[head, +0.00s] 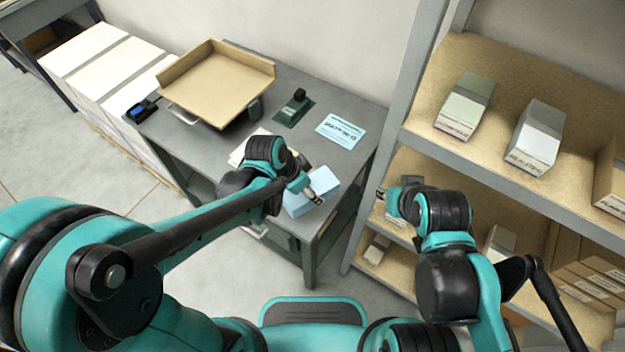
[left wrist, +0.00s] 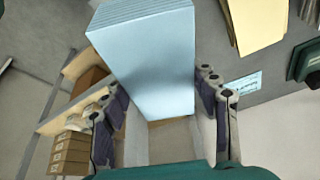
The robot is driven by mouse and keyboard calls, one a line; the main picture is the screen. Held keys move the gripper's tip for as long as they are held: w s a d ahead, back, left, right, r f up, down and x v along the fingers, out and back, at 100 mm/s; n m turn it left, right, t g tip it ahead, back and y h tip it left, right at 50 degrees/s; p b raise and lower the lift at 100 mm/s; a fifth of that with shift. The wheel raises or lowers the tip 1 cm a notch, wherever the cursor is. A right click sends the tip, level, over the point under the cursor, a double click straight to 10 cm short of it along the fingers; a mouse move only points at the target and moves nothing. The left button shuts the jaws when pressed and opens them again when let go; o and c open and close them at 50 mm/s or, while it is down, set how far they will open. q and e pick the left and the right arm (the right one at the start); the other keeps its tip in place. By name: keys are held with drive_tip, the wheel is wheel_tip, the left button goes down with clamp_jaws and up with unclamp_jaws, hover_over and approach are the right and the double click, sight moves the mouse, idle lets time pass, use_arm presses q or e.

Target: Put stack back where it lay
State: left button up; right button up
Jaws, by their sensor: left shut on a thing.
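A light blue stack (head: 325,190) shows at the front right corner of the grey desk (head: 205,150), partly hidden behind my left gripper. My left gripper (head: 316,190) is shut on it. In the left wrist view the blue stack (left wrist: 150,60) sits between the two dark finger pads of my left gripper (left wrist: 165,120). I cannot tell whether the stack touches the desk top. My right gripper (head: 380,194) is empty of anything I can see, in front of the shelf rack; its jaws are too small to judge.
On the desk are a cardboard tray (head: 218,85), a dark green stamp (head: 295,105), a light blue printed card (head: 341,131) and a pale stack (head: 240,150) beside my left arm. A shelf rack (head: 480,165) with boxes stands right. White stacks (head: 100,65) stand left of the desk.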

use_arm(q)
drive_tip(key=w+f, duration=0.1)
drive_tip(key=w, duration=0.1)
drive_tip(key=w+f+b, duration=0.1)
drive_tip(key=w+f, duration=0.1)
drive_tip(key=w, duration=0.1)
drive_tip(key=w+d+f+b, duration=0.1)
drive_tip(key=w, duration=0.1)
drive_tip(key=shift+w+f, duration=0.25)
drive_tip(key=shift+f, duration=0.05)
wheel_tip(320, 180, down, 4)
drive_tip(key=shift+f+b, duration=0.1)
drive_tip(key=shift+b, duration=1)
drive_tip(key=shift+f, duration=0.1)
drive_tip(key=o, duration=1.7)
